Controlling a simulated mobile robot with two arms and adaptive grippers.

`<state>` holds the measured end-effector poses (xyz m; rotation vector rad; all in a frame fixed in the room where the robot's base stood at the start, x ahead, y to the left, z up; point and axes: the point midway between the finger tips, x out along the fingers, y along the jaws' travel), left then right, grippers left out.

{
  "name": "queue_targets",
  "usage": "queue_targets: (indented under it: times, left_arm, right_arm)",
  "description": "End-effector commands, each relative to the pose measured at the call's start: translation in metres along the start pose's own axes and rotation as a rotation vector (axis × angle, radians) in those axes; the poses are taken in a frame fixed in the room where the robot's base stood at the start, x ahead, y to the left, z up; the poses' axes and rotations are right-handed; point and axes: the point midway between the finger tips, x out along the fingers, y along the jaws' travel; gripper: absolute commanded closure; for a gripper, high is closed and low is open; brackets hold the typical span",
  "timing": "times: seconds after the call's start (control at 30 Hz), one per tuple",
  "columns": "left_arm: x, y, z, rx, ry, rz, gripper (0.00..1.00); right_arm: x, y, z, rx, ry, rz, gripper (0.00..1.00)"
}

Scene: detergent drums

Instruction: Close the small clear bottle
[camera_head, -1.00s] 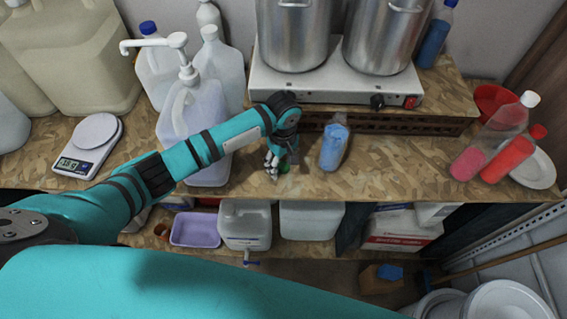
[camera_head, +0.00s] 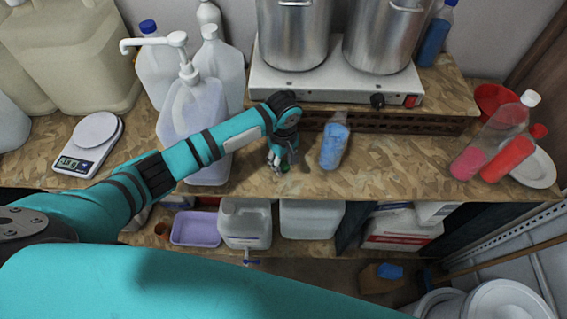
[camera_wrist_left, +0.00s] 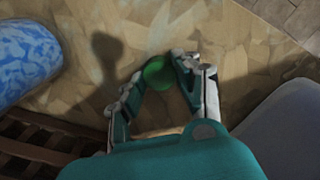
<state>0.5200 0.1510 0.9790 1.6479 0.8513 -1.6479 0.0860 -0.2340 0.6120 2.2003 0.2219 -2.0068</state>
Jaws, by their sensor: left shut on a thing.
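The small clear bottle (camera_head: 334,146) with blue contents stands on the wooden bench, just right of my left gripper, in front of the stove. Its blue side also shows at the left of the left wrist view (camera_wrist_left: 25,58). I cannot make out a cap on it. My left gripper (camera_head: 279,163) points down near the bench's front edge, apart from the bottle. In the left wrist view its fingers (camera_wrist_left: 158,80) are shut on a small round green cap (camera_wrist_left: 157,71) at their tips. In the head view the cap is mostly hidden by the fingers. My right gripper is out of view.
A pump jug (camera_head: 195,120) stands close behind and left of my left gripper. The stove (camera_head: 335,88) with two steel pots is behind the bottle. A clear bottle with pink contents (camera_head: 495,135) and a red bottle are at the right. The bench between is clear.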

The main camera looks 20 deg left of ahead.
Motion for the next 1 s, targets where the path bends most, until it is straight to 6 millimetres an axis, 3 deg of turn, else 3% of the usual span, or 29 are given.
queue_targets:
  times: [0.17,0.37,1.0]
  left_arm:
    - [-0.006,0.001,0.0,-0.001,0.0,0.003,0.77]
    - [-0.03,0.002,0.0,0.001,0.0,0.006,0.77]
    - [-0.047,-0.108,0.092,0.001,-0.001,0.0,0.77]
  right_arm:
    - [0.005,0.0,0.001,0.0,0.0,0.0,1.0]
    - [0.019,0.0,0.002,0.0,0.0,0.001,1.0]
    - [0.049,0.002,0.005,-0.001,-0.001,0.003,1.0]
